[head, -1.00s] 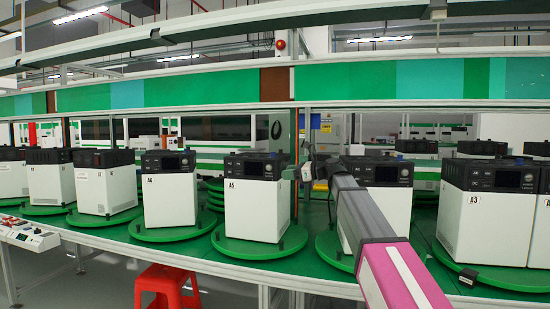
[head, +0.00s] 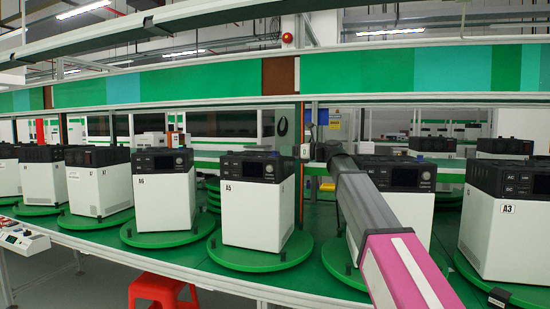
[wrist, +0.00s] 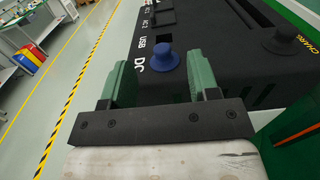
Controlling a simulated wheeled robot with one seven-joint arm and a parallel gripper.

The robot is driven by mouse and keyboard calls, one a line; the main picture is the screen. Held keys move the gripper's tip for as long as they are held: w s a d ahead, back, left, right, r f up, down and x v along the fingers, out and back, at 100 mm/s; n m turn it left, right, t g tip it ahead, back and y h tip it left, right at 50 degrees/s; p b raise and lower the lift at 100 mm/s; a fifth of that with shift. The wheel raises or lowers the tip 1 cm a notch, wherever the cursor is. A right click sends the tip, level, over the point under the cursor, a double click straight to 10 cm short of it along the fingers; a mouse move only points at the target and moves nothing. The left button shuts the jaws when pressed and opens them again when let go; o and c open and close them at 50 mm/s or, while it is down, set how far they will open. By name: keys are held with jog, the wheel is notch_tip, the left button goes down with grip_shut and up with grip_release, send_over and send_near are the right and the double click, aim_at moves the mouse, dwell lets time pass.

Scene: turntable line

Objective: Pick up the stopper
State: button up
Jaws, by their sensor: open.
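A blue stopper (wrist: 166,60) with a round, mushroom-like shape shows in the wrist view, in front of the black face of a device marked USB and DC. My gripper (wrist: 160,70) is open, with its two green fingers on either side of the stopper in the picture. There are visible gaps between the stopper and both fingers. Whether the stopper is fixed in the device or only rests against it, I cannot tell. In the head view my gripper (head: 318,150) is small, at the far end of my arm, and the stopper cannot be made out.
White boxes with black tops, such as A5 (head: 251,213) and A3 (head: 503,222), stand on green turntables (head: 262,258) along the bench. A box stands close to my arm on the right. A red stool (head: 160,291) is in front. A shelf beam (head: 400,77) runs above.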

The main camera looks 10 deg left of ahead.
aim_at(275, 156)
jog(key=shift+w+a+f, duration=0.15)
jog(key=shift+a, duration=1.25)
jog(key=shift+w+a+f, duration=0.1)
jog(key=shift+a, duration=1.25)
jog(key=c, duration=1)
